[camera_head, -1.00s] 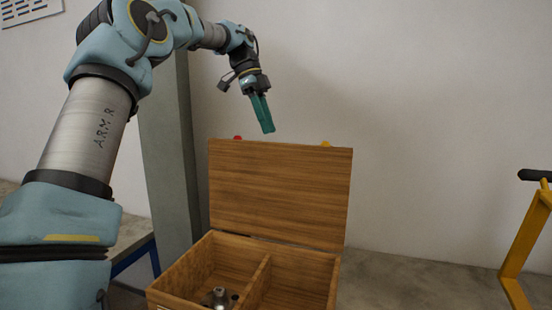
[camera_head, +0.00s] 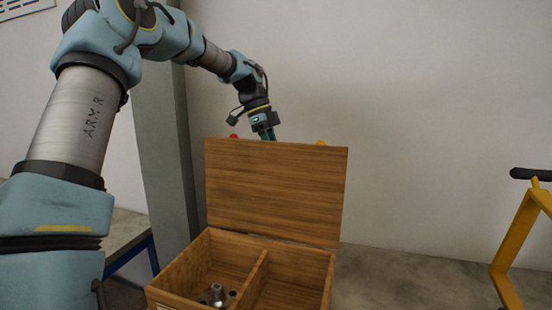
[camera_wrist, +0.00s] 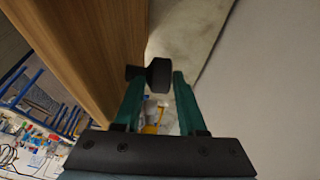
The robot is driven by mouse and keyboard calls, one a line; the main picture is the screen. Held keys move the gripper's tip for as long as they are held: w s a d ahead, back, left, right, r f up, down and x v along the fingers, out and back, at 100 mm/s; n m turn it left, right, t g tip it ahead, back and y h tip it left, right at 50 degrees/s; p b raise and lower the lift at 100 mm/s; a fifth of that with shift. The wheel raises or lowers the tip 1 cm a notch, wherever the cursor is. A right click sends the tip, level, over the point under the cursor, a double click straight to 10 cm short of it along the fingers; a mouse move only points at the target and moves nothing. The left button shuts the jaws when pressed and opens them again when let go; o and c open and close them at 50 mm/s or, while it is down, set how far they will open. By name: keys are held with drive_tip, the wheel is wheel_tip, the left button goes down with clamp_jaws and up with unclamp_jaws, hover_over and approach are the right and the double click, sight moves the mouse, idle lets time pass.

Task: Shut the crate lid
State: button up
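The wooden crate (camera_head: 262,262) stands in front of me with two compartments. Its lid (camera_head: 275,193) stands open, roughly upright at the back edge. A metal flanged piece (camera_head: 217,294) sits in the left compartment; the right one looks empty. My gripper (camera_head: 270,136) points down just behind the lid's top edge, its fingertips partly hidden by the lid. In the wrist view, the teal fingers (camera_wrist: 154,88) are apart, with the lid's brown board (camera_wrist: 95,50) beside them on the left.
A red thing (camera_head: 233,136) and a yellow thing (camera_head: 321,143) peek above the lid from behind. A grey pillar (camera_head: 165,150) stands left of the crate. A yellow frame with a black grip (camera_head: 530,174) stands far right. The floor right of the crate is clear.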

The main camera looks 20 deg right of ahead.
clamp_jaws()
idle(1.3)
